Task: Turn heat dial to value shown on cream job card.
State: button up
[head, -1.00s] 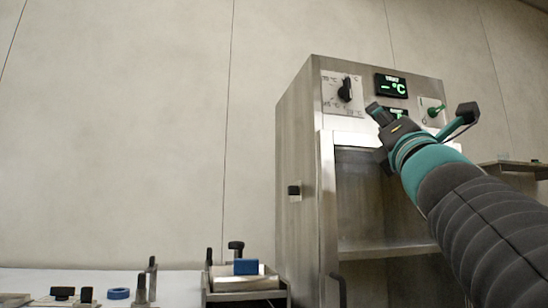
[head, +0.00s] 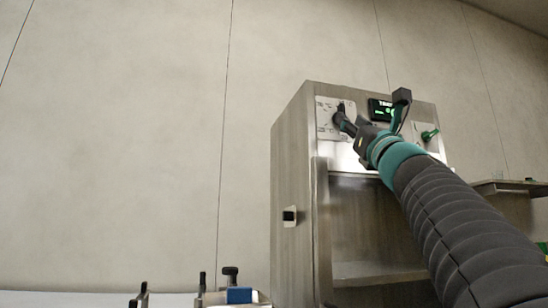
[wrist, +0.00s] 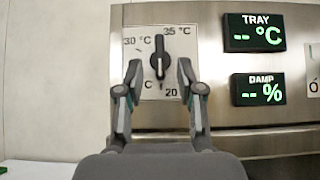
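The heat dial (wrist: 159,62) is a black knob with a pale pointer line on a white plate (wrist: 178,42), which also shows in the head view (head: 323,112). The knob stands about upright. The plate reads 30 °C at upper left, 35 °C at upper right and 20 at lower right; the lower-left value is mostly hidden by a finger. My gripper (wrist: 159,76) is open, its two fingers either side of the knob with gaps visible. In the head view my gripper (head: 346,122) partly covers the dial. I see no cream job card.
Right of the dial are the TRAY display (wrist: 255,33), showing dashes and °C, and the DAMP display (wrist: 258,90), showing dashes and %. A green switch (head: 430,135) is farther right. The steel cabinet (head: 294,180) has an open bay below the panel.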

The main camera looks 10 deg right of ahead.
jog(key=shift+p+x, duration=0.65)
jog(key=shift+x, duration=1.25)
jog(key=shift+c, duration=0.2)
grip_shut()
